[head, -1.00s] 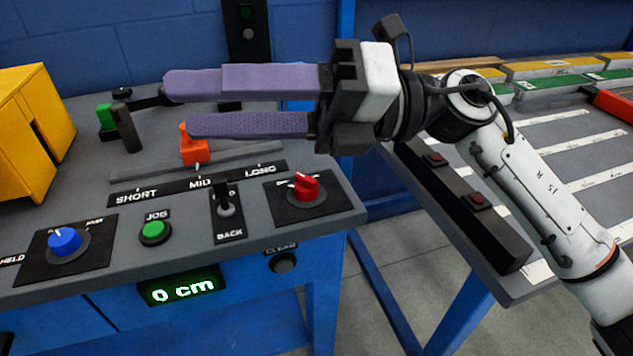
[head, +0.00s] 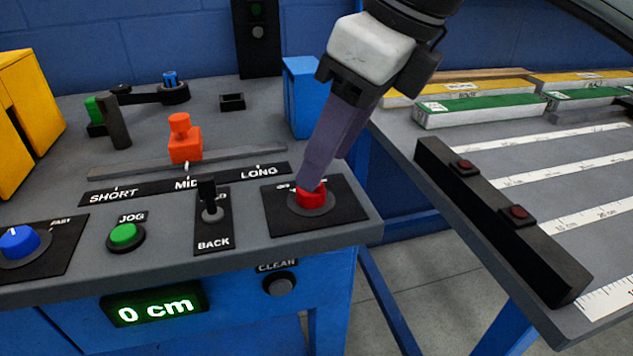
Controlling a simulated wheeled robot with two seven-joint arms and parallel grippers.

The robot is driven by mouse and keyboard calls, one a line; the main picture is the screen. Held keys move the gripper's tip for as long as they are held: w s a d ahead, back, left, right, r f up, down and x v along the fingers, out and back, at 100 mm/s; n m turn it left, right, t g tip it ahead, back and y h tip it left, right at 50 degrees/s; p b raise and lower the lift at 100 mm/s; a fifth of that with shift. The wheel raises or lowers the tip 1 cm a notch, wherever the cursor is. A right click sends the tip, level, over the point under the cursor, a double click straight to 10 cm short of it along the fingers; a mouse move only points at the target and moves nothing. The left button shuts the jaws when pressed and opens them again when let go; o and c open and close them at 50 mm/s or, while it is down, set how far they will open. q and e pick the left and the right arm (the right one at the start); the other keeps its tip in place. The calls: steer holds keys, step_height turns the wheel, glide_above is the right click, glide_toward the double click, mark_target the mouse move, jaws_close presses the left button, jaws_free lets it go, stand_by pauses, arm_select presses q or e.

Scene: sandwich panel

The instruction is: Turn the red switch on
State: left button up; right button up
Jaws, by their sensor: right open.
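The red rotary switch (head: 312,198) sits on a black plate (head: 345,208) at the right end of the grey panel top. Its upper part and some of its label are hidden behind my right gripper (head: 310,182). That gripper points down at the switch, its purple fingertips at or just above the knob; I cannot tell whether they touch it. The jaws are open, seen nearly edge-on, one finger mostly behind the other. My left gripper is not in view.
Left of the switch are a black toggle lever (head: 210,200), a green JOG button (head: 123,234) and a blue knob (head: 20,241). An orange slider (head: 183,143) stands behind. A display (head: 152,304) reads 0 cm.

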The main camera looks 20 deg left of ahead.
steer(key=x, duration=0.5)
steer(key=shift+b, duration=0.4)
steer(key=c, duration=1)
